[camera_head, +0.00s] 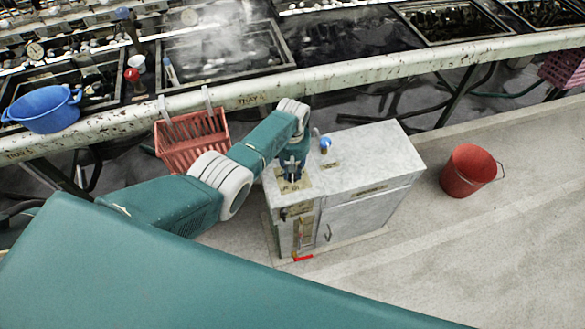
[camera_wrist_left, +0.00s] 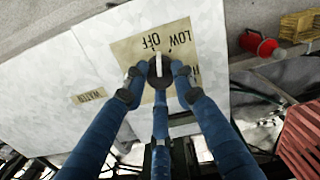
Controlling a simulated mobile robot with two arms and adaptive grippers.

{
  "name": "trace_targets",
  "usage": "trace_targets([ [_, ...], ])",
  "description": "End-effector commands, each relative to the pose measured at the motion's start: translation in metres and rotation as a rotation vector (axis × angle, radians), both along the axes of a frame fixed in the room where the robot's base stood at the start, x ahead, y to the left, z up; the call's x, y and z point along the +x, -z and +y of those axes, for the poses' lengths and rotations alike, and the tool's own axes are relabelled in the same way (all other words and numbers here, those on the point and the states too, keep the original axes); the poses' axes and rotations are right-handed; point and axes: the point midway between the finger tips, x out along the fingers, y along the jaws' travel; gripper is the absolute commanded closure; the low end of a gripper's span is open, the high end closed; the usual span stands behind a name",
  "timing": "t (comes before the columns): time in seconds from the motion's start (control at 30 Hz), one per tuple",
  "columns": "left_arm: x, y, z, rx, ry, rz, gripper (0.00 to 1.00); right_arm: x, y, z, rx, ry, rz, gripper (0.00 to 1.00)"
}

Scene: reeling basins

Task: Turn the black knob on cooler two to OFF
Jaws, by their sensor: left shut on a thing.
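The black knob (camera_wrist_left: 161,74) has a white pointer bar and sits on a tan label plate (camera_wrist_left: 130,52) printed OFF, LOW and a partly hidden H. In the left wrist view the pointer aims up, close to the OFF print. The blue fingers of my left gripper (camera_wrist_left: 157,84) are closed around the knob from the sides and below. In the head view my left gripper (camera_head: 291,172) reaches down onto the top of a grey cabinet (camera_head: 365,160), over the plate, and hides most of the knob. My right gripper is not in view.
A blue-handled tap (camera_head: 325,145) stands on the cabinet near the gripper. A red bucket (camera_head: 467,171) stands on the floor to the right. A red crate (camera_head: 192,140) hangs on the basin bench (camera_head: 330,83) behind my arm. A blue bowl (camera_head: 45,109) rests at left.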

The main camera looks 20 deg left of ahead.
Motion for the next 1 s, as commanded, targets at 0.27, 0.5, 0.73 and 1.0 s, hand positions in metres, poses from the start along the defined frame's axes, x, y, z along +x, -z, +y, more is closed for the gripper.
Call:
trace_targets([
  [0.27, -0.0012, 0.0002, -0.0007, -0.001, -0.167, 0.003, 1.00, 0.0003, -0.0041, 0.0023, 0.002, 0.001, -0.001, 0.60],
  [0.5, -0.0015, 0.0007, -0.0008, -0.001, -0.237, 0.005, 1.00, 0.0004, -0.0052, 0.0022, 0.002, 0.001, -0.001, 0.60],
  [0.73, -0.0015, 0.0009, -0.0007, 0.000, -0.256, 0.004, 1.00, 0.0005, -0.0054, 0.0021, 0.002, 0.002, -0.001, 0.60],
  [1.0, -0.0014, 0.0009, -0.0009, -0.001, -0.256, 0.004, 1.00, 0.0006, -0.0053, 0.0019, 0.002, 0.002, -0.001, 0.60],
])
